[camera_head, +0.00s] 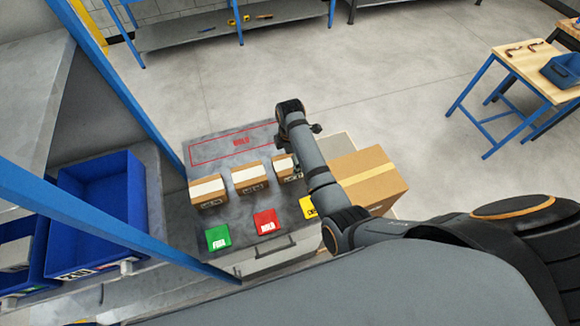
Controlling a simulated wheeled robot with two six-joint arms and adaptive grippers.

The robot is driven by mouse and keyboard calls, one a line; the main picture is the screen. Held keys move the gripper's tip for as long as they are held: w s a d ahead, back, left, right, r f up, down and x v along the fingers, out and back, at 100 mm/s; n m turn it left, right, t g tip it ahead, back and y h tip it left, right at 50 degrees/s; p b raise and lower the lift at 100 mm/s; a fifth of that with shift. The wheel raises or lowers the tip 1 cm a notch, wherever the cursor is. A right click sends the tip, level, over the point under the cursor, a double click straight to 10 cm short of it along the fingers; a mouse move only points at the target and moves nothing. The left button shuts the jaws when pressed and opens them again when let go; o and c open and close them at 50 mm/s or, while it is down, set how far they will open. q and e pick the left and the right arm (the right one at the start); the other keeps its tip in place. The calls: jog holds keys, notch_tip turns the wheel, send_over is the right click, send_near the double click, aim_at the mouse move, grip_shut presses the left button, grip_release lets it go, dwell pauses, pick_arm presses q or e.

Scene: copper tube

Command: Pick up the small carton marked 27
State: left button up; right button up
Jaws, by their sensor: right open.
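Three small brown cartons with white tape stand in a row on the grey worktop (182,220): a left carton (207,193), a middle carton (249,178) and a right carton (284,168). Their front labels are too small to read, so I cannot tell which is marked 27. My right gripper (297,160) is open and mostly hidden behind my right arm, close to the right carton. The arm also covers part of that carton. I cannot tell whether they touch. My left gripper is not in view.
Green (218,238), red (267,222) and yellow (308,207) marked squares lie in front of the cartons. A red-outlined HOLD area (236,144) behind is empty. A large cardboard box (372,178) stands right. Blue bins (104,205) and a blue rack post (125,95) stand left.

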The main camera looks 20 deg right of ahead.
aim_at(290, 162)
jog(key=f, duration=0.2)
jog(key=shift+w+f, duration=0.2)
jog(key=shift+f, duration=0.15)
jog(key=f+b, duration=0.2)
jog(key=b, duration=0.1)
jog(key=shift+s+f, duration=0.25)
jog(key=shift+f, duration=0.15)
jog(key=shift+w+a, duration=0.1)
jog(key=shift+c, duration=1.1)
jog(key=shift+r, duration=0.1)
jog(key=c, duration=0.7)
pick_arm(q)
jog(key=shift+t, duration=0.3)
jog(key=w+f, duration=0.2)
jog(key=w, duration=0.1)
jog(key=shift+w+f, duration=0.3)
pick_arm(e)
jog(key=c, duration=0.5)
